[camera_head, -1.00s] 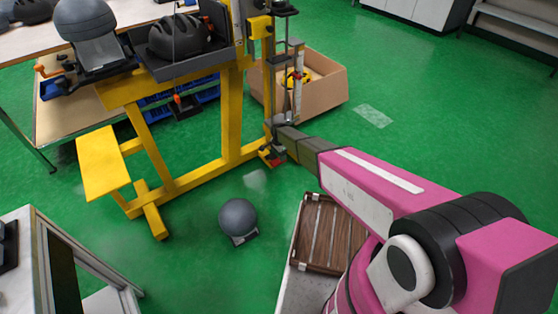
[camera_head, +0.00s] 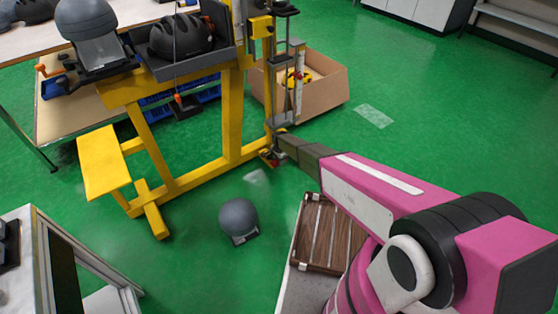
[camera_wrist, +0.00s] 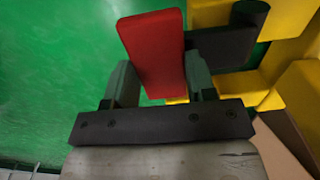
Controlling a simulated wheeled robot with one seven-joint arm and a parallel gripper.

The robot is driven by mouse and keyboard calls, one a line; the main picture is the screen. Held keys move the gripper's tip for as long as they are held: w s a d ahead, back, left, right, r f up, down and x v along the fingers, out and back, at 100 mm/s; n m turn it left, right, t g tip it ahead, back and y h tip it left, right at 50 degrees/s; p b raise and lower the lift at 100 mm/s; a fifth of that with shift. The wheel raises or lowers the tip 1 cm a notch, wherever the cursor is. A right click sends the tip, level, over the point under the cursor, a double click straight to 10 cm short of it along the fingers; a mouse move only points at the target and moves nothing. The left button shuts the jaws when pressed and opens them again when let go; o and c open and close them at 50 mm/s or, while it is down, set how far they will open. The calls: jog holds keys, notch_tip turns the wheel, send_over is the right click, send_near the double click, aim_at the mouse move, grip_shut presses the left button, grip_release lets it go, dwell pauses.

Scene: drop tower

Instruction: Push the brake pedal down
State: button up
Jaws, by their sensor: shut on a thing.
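The red brake pedal (camera_wrist: 155,50) shows large in the wrist view, in front of my gripper (camera_wrist: 160,92). One finger is on each side of it, and the jaws are shut on the pedal. A dark bar runs from the pedal's right side towards the yellow frame. In the head view my gripper (camera_head: 277,152) is at the foot of the yellow drop tower (camera_head: 232,115). The pedal is small there and mostly hidden by the gripper, so its exact tilt is hard to tell.
A grey ball-shaped headform (camera_head: 238,216) lies on the green floor left of my arm. A cardboard box (camera_head: 325,92) stands behind the tower. A black helmet (camera_head: 180,36) sits on the tower's tray. The floor to the right is mostly clear.

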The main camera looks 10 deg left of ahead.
jog(key=shift+s+d+f+t+y, duration=0.3)
jog(key=shift+f+t+y, duration=0.1)
jog(key=shift+f+y, duration=0.15)
jog(key=shift+f+t+y, duration=0.4)
jog(key=shift+f+y, duration=0.05)
jog(key=shift+f, duration=0.15)
jog(key=shift+s+d+f, duration=0.15)
jog(key=shift+f, duration=0.65)
jog(key=o, duration=1.3)
jog(key=shift+w, duration=0.2)
jog(key=v, duration=1.1)
jog(key=shift+s+d, duration=0.1)
jog(key=shift+s, duration=0.15)
